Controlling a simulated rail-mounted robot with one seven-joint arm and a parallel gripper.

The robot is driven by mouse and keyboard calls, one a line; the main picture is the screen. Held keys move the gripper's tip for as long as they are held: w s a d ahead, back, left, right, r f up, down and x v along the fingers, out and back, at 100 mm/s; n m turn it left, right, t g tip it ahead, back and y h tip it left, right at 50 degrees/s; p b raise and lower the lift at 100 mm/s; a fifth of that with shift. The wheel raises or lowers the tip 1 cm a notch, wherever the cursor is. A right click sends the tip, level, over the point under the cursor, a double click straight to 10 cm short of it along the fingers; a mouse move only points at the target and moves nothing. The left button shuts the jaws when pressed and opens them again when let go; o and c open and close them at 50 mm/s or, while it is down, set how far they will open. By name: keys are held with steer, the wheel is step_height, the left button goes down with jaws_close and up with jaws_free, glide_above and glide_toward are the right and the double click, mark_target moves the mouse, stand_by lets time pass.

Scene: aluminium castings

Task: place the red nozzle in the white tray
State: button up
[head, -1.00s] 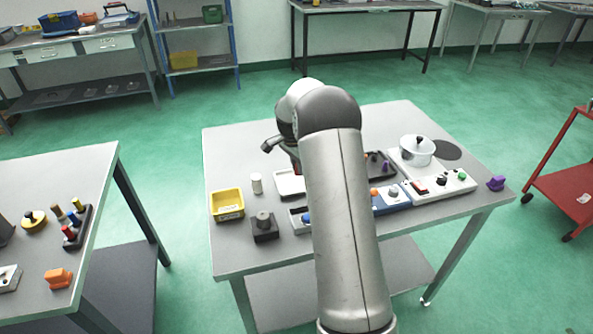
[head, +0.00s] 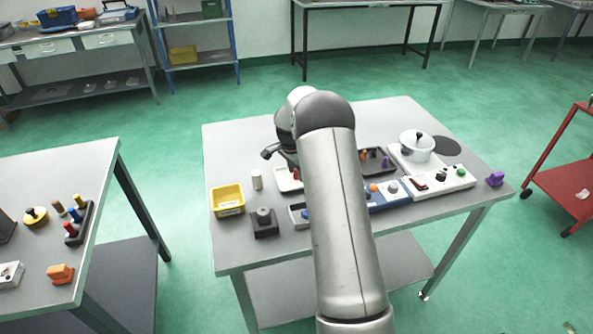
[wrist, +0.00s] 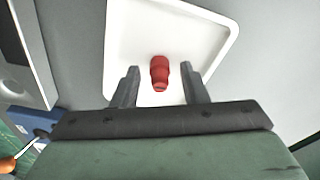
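The red nozzle (wrist: 160,72) is in the white tray (wrist: 125,28), in the middle of the wrist view. It lies or stands on the tray floor; which of these I cannot tell. My gripper (wrist: 159,67) is open, with one finger on each side of the nozzle and a visible gap to both. In the head view the white tray (head: 284,180) shows left of my arm, with a bit of red (head: 296,174) by it. My arm hides the gripper fingers and part of the tray there.
A yellow bin (head: 227,201), a pale cylinder (head: 256,179) and a black block with a grey knob (head: 264,223) stand left of the tray. A dark tray (head: 377,160), a blue box (head: 388,197) and a white pot (head: 416,145) are on the right.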

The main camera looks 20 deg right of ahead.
steer(key=shift+r+p, duration=0.3)
step_height(320, 180, up, 12)
steer(key=a+b, duration=0.2)
steer(key=s+a+r+n, duration=0.3)
steer(key=s+a+r, duration=0.1)
steer(key=s+a, duration=0.15)
steer(key=s+a+f+n, duration=0.1)
steer(key=s+a+n, duration=0.2)
steer(key=s, duration=0.8)
steer(key=s+a+n+y, duration=0.1)
steer(key=s+a+n, duration=0.3)
steer(key=s, duration=0.7)
steer(key=s+a+f+n, duration=0.1)
steer(key=s+a+n, duration=0.3)
steer(key=s, duration=0.7)
steer(key=shift+s+a+f+n+y, duration=0.3)
steer(key=shift+n+y, duration=0.1)
steer(key=shift+n, duration=0.5)
